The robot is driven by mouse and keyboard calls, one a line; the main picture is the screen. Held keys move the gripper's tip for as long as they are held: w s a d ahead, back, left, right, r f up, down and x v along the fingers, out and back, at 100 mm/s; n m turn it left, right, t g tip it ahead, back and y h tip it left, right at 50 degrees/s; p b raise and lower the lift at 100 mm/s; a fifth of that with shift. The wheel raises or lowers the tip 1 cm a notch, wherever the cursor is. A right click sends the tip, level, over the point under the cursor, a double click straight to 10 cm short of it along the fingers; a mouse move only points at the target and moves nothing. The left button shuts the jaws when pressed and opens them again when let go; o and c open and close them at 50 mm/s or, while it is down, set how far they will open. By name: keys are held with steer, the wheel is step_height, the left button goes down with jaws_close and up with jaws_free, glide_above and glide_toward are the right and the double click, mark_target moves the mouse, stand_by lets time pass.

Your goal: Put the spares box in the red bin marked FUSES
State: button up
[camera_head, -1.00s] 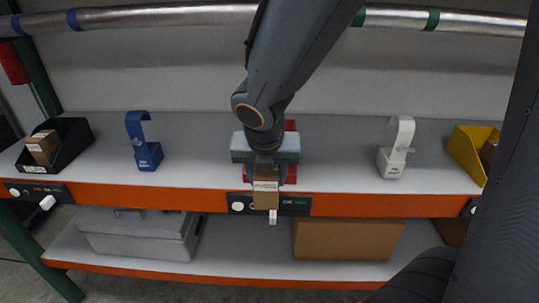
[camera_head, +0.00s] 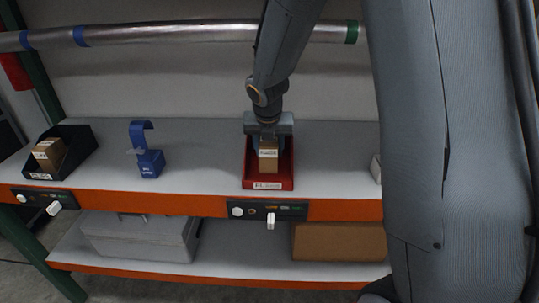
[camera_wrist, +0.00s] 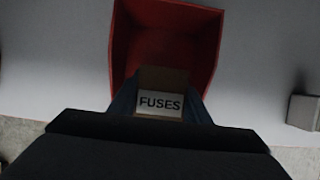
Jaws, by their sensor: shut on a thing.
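The spares box is a small brown carton (camera_head: 268,160) with a white label, which reads FUSES in the wrist view (camera_wrist: 160,78). My gripper (camera_head: 268,140) is shut on it from above. The red bin (camera_head: 268,184) stands on the upper shelf with a pale label on its front, too small to read. In the head view the box is within the bin's outline, behind its front wall. I cannot tell whether it touches the bin floor. In the wrist view the red bin (camera_wrist: 122,45) spreads behind and around the box.
A black bin (camera_head: 78,160) holding a brown box (camera_head: 49,153) stands at the left. A blue holder (camera_head: 150,163) stands between the bins. A pale stand (camera_head: 376,168) is mostly hidden by my arm. A control panel (camera_head: 290,211) sits on the shelf's orange edge.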

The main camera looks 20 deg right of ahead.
steer(key=shift+s+f, duration=0.1)
steer(key=shift+f, duration=1.3)
steer(key=shift+f, duration=0.15)
steer(key=o, duration=1.1)
steer(key=shift+o, duration=0.2)
